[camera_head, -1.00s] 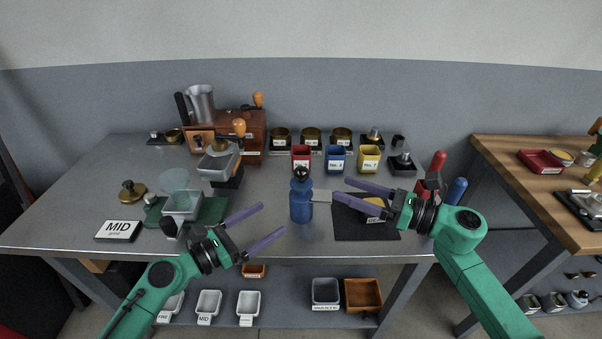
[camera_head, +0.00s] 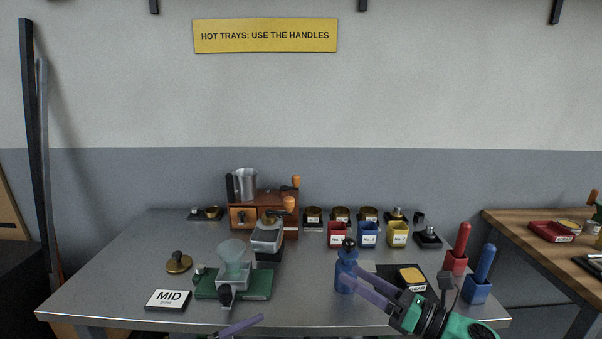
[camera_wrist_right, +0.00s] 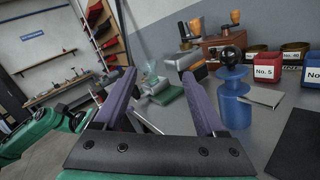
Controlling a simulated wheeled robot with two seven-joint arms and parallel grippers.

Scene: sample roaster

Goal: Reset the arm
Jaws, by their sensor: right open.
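My right gripper (camera_head: 345,271) is open and empty, its purple fingers pointing left. In the head view its fingers overlap the blue bottle (camera_head: 348,284), which stands upright on the grey table (camera_head: 130,266). In the right wrist view the open fingers (camera_wrist_right: 160,76) have a gap between them, and the bottle (camera_wrist_right: 234,104) stands beside them on the right. I cannot tell the exact distance between finger and bottle. Of my left gripper only one purple finger (camera_head: 240,326) shows at the bottom edge of the head view; the rest is out of frame.
A glass funnel stands on a green base (camera_head: 258,287) left of centre, near a MID card (camera_head: 168,299). A wooden grinder (camera_head: 267,217) and red (camera_head: 336,240), blue (camera_head: 367,238) and yellow (camera_head: 397,238) cups stand behind. Red (camera_head: 460,245) and blue (camera_head: 482,270) handles stand at the right.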

